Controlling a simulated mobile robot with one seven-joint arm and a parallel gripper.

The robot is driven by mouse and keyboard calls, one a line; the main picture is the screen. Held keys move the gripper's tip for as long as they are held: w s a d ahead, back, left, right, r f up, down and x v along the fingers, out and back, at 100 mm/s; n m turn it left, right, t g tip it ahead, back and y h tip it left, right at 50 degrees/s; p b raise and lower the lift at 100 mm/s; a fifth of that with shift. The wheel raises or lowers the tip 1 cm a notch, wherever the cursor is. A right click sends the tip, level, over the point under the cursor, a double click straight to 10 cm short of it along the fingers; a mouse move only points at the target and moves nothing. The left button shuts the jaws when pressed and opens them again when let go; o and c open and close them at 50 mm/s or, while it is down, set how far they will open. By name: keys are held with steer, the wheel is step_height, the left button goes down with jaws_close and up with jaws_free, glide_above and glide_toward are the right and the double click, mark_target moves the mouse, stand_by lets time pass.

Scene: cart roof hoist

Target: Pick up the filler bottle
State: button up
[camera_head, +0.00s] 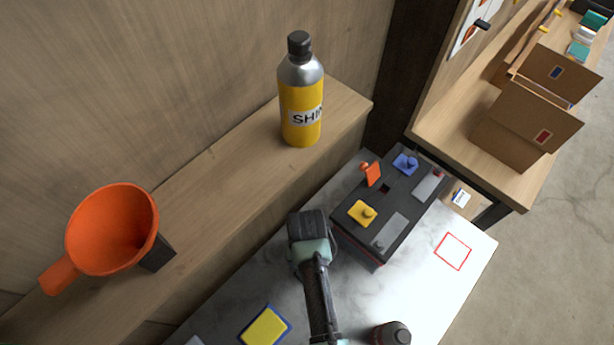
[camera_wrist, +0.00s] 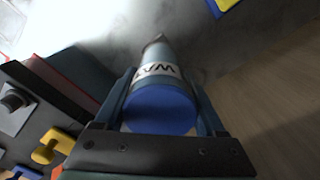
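A bottle with a round blue end (camera_wrist: 158,108) and a white label, which I take for the filler bottle, shows in the wrist view. Its blue end is nearest the camera and its body narrows away toward the grey top. The two fingers of my gripper (camera_wrist: 158,90) stand on either side of it, close to its sides. I cannot tell whether they press on it. In the head view my gripper (camera_head: 309,228) is over the grey table, left of the black battery, and that bottle is hidden there.
The black battery (camera_head: 345,228) with yellow, blue and orange caps is close to the right of my gripper. A yellow SHINE bottle (camera_head: 302,105) and an orange funnel (camera_head: 110,228) stand on the wooden shelf (camera_head: 225,178). A yellow sponge (camera_head: 265,327) lies on the table.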

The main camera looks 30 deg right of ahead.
steer(key=shift+r, duration=0.1)
jaws_close()
